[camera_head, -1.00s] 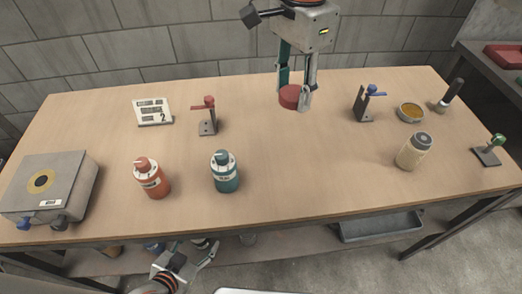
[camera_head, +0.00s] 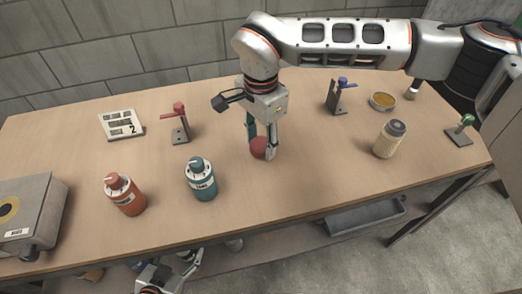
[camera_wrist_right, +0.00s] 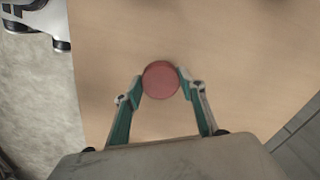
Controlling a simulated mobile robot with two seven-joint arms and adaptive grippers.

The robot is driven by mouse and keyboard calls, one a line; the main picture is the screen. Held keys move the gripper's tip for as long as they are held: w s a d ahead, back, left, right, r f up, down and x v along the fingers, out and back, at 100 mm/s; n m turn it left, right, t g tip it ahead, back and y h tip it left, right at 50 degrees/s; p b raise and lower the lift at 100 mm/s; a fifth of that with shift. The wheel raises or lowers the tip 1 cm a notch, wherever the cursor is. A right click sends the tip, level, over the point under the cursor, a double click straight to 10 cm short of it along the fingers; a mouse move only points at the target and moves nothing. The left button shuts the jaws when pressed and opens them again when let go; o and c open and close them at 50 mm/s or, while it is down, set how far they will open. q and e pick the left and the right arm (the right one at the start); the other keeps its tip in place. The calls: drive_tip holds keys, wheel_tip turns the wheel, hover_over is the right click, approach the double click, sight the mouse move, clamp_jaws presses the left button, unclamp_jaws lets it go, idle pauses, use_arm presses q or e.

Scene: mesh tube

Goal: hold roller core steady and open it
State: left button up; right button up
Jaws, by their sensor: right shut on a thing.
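My right gripper (camera_head: 262,153) is shut on a red round piece (camera_head: 258,146), over the middle of the table. The right wrist view shows the red piece's round face (camera_wrist_right: 160,78) between the two fingertips (camera_wrist_right: 162,80). I cannot tell whether it touches the table. No part is clearly recognisable as the roller core; the red piece may be it. My left gripper (camera_head: 187,262) is low at the bottom edge of the head view, in front of the table and away from the red piece. Its fingers are small and partly cut off.
A teal bottle (camera_head: 202,180) and an orange bottle (camera_head: 125,195) stand left. Behind are a red-handled stand (camera_head: 180,125), a number sign (camera_head: 121,125) and a blue-handled stand (camera_head: 336,97). A jar (camera_head: 389,139) and bowl (camera_head: 383,102) stand right. A grey box (camera_head: 35,215) is far left.

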sight(261, 144)
drive_tip(key=shift+f, duration=1.9)
drive_tip(key=o, duration=1.2)
drive_tip(key=shift+f, duration=0.15)
drive_tip(key=shift+o, duration=0.2)
wheel_tip(261, 144, up, 11)
drive_tip(key=shift+p, duration=0.3)
drive_tip(key=shift+r, duration=0.65)
drive_tip(key=shift+s, duration=0.1)
